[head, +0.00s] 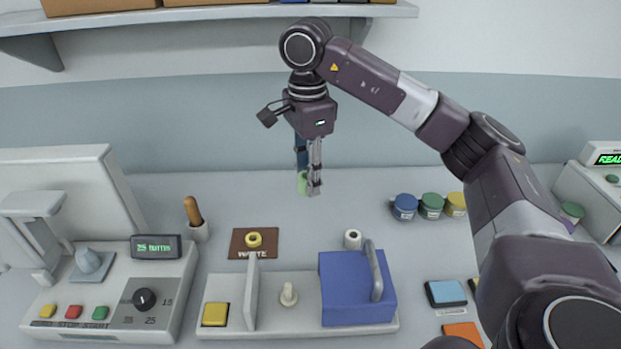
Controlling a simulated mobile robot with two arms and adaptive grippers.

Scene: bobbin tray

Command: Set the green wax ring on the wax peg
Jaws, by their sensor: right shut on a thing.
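My right gripper (309,184) hangs down from its arm at the picture's middle, with its fingers shut on the green wax ring (303,182). The fingers partly hide the ring, which is held above the table behind the tray. A short cream peg (288,293) stands upright on the pale tray (272,318), between an upright divider and a blue block; it appears to be the wax peg and is bare. The gripper is behind and above the peg, well apart from it. My left gripper is not in view.
The divider (251,293) and the blue block (345,289) with its raised handle flank the peg. A white spool (352,239) stands behind the block. A machine (120,295) stands left; colored jars (431,206) stand right.

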